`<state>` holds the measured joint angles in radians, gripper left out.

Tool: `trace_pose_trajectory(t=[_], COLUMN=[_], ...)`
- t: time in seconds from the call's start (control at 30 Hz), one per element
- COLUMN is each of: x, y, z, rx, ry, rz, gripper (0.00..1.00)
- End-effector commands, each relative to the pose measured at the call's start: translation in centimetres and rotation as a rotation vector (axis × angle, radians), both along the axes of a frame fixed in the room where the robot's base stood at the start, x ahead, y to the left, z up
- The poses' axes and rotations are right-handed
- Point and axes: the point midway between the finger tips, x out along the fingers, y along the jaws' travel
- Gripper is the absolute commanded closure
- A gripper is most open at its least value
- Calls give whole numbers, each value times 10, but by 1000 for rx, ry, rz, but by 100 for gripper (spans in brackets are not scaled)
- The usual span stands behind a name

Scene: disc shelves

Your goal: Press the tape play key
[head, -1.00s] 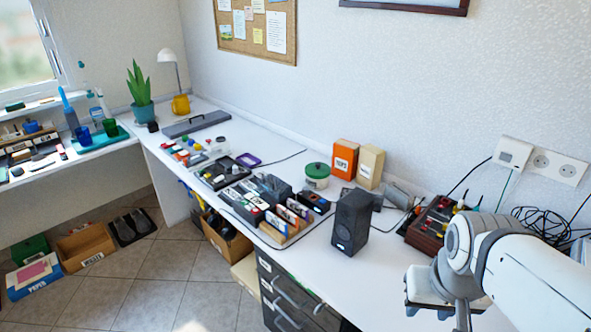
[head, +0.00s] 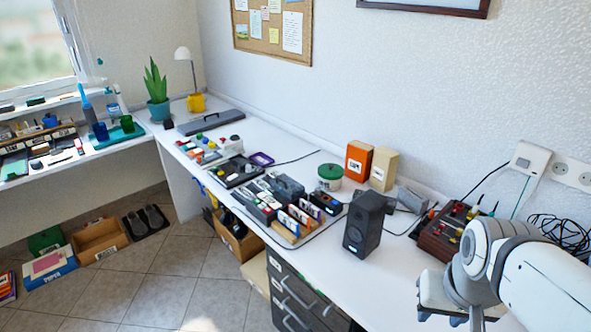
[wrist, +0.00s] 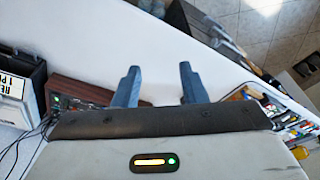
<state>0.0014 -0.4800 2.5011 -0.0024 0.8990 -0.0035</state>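I cannot make out a tape play key. A dark grey device (head: 288,187) lies among the cluttered items at the middle of the desk, and a small black device (head: 325,203) with a blue-lit front lies right of it. I cannot tell whether either one is the tape player. My gripper (wrist: 159,86) shows in the wrist view with its two blue-grey fingers apart and nothing between them. In the head view my arm is at the lower right, over the desk's right end, well away from both devices.
A black speaker (head: 364,226) stands between my arm and the clutter. A red-brown box (head: 446,234) holding tools is behind my arm, near loose cables (head: 556,231). An orange box (head: 358,161) and green-lidded tub (head: 329,178) stand near the wall. Bare white desk lies around the speaker.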

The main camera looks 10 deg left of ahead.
Motion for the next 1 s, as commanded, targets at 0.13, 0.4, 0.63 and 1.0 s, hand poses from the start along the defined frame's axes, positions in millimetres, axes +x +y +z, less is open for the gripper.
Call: trace_pose_trajectory(t=[0.13, 0.4, 0.63, 1.0], x=[0, 0, 0, 0], y=[0, 0, 0, 0], z=[0, 0, 0, 0], rx=[0, 0, 0, 0], ry=[0, 0, 0, 0], rz=[0, 0, 0, 0], gripper=[71, 93, 100, 100])
